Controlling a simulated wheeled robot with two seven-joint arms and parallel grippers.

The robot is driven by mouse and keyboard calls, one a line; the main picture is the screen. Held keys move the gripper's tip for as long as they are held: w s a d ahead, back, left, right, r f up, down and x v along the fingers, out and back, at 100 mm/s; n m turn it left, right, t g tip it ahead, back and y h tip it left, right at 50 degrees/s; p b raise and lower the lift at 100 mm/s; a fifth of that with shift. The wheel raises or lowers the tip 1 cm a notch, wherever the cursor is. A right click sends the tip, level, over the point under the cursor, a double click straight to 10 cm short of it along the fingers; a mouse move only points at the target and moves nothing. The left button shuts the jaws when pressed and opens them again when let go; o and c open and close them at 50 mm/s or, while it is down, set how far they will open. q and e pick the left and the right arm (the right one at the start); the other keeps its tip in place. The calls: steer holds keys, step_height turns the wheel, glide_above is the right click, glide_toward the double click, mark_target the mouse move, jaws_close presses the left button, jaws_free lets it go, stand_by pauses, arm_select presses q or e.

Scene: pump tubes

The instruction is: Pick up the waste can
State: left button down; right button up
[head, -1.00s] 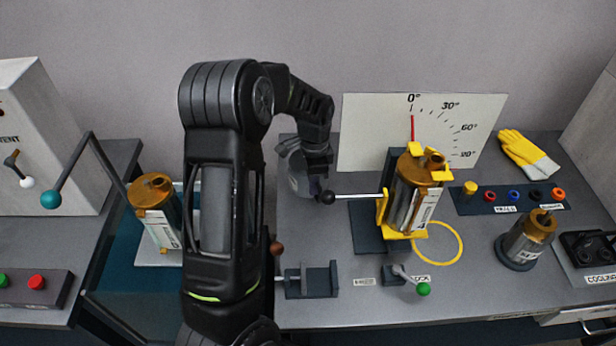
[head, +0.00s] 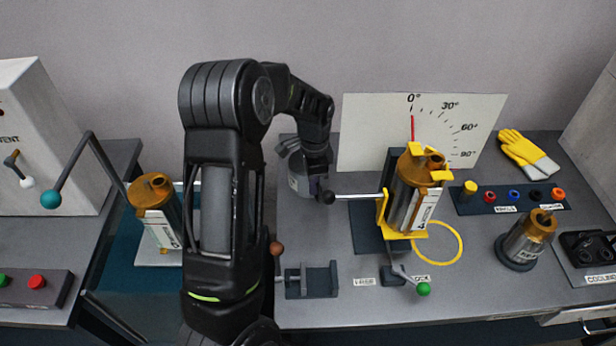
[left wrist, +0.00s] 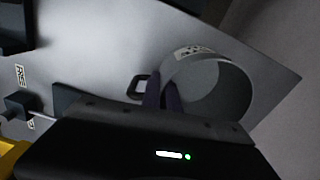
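The waste can (head: 296,184) is a grey open cylinder with a small label, at the back of the bench below my left wrist in the head view. In the left wrist view the can (left wrist: 235,92) shows its open mouth, its label and a dark loop handle on its left. My left gripper (left wrist: 163,92) has its two dark fingers close together at the can's left wall, one on each side, shut on it. In the head view the arm and wrist hide part of the can. I cannot tell whether the can touches the bench. My right gripper is out of view.
A lever with a black ball (head: 327,197) lies close right of the can, joined to the yellow stand (head: 385,218) holding a brass-topped pump. An angle board (head: 370,130) stands behind. Another brass-topped cylinder (head: 155,205) stands left of my arm. A dark bracket (head: 318,281) sits in front.

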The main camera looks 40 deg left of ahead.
arm_select(q)
steer(key=shift+r, duration=0.1)
step_height(320, 180, up, 10)
steer(key=b, duration=0.1)
stand_by(0.5)
stand_by(0.5)
